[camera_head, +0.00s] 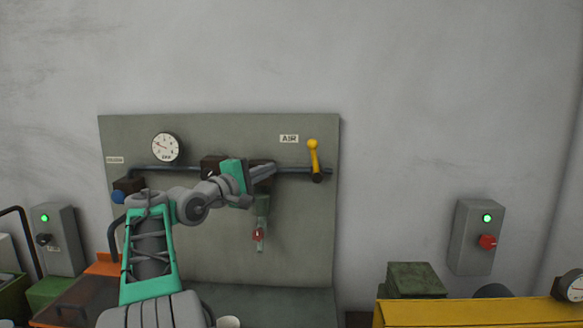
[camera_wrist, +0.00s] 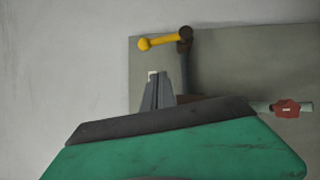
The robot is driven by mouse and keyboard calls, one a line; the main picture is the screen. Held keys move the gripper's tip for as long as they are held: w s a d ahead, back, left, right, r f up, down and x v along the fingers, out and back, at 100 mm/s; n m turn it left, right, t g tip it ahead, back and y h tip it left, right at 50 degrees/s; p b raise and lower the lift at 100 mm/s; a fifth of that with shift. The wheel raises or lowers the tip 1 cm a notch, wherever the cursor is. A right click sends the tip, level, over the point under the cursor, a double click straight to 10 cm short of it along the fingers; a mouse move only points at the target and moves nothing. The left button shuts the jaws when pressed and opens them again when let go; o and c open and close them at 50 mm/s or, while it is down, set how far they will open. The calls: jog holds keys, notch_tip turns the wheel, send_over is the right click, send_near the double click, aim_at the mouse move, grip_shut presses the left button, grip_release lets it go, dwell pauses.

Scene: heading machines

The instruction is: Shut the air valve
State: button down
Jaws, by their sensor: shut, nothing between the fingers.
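The air valve has a yellow lever (camera_head: 313,155) on a dark pivot at the right end of a pipe on the grey panel. The lever stands nearly upright, across the level pipe, with a rounded knob at its top. A white AIR label (camera_head: 289,139) is up and left of it. In the wrist view the lever (camera_wrist: 160,42) points left from its pivot. My gripper (camera_head: 272,168) is shut and empty, left of the valve and apart from the lever. Its fingers (camera_wrist: 158,78) show below the lever in the wrist view, partly covering the label.
The grey panel (camera_head: 200,250) also carries a round gauge (camera_head: 165,147), a blue knob (camera_head: 119,197) and a red fitting (camera_head: 258,236) under the pipe. A switch box with a red knob (camera_head: 487,242) is on the right wall. A yellow machine (camera_head: 460,313) stands front right.

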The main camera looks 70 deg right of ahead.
aim_at(312, 151)
jog(key=s+a+p+x, duration=0.1)
jog(key=p+x, duration=0.3)
jog(key=x, duration=0.8)
jog(key=shift+s+d+r, duration=0.15)
jog(key=shift+s+r, duration=0.05)
jog(key=shift+s, duration=0.55)
jog(key=shift+s+d+r+p, duration=0.1)
jog(key=shift+s+r+p, duration=0.45)
jog(key=shift+s+p, duration=0.25)
jog(key=shift+s, duration=0.15)
